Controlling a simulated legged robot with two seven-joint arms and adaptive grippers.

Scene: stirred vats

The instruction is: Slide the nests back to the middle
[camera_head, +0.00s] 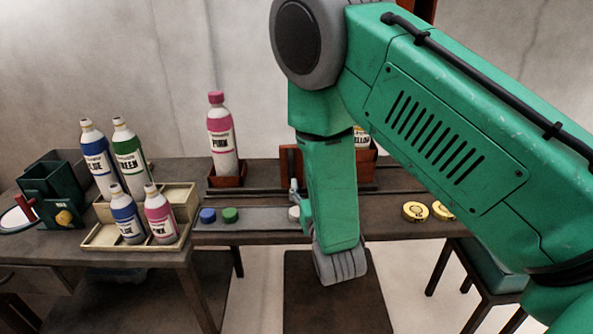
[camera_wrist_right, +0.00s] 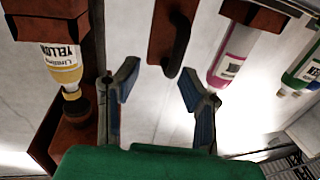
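A red-brown nest (camera_head: 227,180) holds an upright pink bottle (camera_head: 221,140) at the left of the dark rails behind the bench. A second red-brown nest (camera_head: 366,165) is at the right, mostly behind my right arm; a yellow bottle (camera_head: 361,137) shows above it. A red-brown upright panel (camera_head: 290,165) stands left of my forearm. In the upside-down right wrist view, my right gripper (camera_wrist_right: 157,85) is open and empty. A red-brown handle-like piece (camera_wrist_right: 172,38) lies beyond and between its fingers, contact unclear. The yellow bottle (camera_wrist_right: 62,65) is left of them, the pink bottle (camera_wrist_right: 236,50) right.
A cream tray (camera_head: 103,238) with several bottles and a dark green box (camera_head: 50,190) stand at left. Blue (camera_head: 208,215), green (camera_head: 230,214) and yellow (camera_head: 415,211) discs lie along the bench front. My right arm covers the right side.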

